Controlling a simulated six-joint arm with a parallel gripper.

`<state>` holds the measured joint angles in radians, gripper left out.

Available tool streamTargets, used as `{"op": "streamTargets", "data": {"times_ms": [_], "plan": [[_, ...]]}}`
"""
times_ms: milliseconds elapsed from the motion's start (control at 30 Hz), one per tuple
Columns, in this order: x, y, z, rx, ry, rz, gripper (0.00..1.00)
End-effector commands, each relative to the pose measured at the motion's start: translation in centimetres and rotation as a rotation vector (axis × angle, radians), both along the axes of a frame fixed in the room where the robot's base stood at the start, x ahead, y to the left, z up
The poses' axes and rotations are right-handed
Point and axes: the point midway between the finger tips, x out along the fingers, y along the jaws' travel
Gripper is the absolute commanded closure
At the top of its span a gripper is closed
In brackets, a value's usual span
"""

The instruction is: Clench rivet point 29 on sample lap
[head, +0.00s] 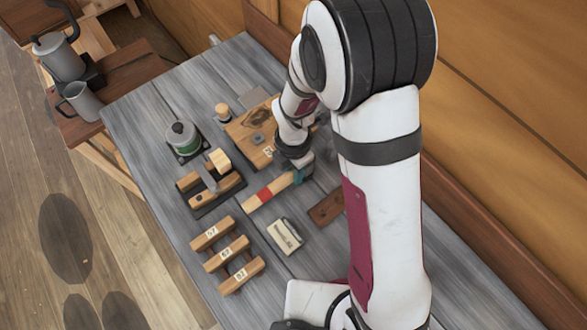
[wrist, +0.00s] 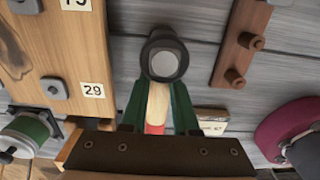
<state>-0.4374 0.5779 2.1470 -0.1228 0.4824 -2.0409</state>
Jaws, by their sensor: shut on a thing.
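The sample lap (head: 240,128) is a pale wooden board on the grey table, partly hidden by my arm in the head view. In the wrist view its planks (wrist: 35,60) fill the upper left. Rivet point 29 (wrist: 55,88) shows there as a grey metal square with a raised middle, beside the label 29 (wrist: 93,90). My gripper (wrist: 162,90) has green fingers, shut on the wooden handle of a hammer-like tool (wrist: 166,64) with a round metal head and a red band. In the head view the tool's handle (head: 267,192) points down-left, just below the lap.
A green-banded tin (head: 182,138) and a wooden block tray (head: 210,188) stand left of the tool. A labelled rack (head: 228,256) and a small lettered block (head: 285,236) lie nearer. A dark strip with two pegs (wrist: 242,45) is at the right. The table's left edge is clear.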

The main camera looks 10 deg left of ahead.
Motion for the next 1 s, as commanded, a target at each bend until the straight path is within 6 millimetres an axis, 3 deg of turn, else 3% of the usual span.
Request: {"op": "streamTargets", "data": {"times_ms": [867,1000], "plan": [[0.1,0.0,1.3,0.001,-0.002,0.0,1.0],[0.1,0.1,3.1,0.002,-0.005,-0.001,1.0]]}}
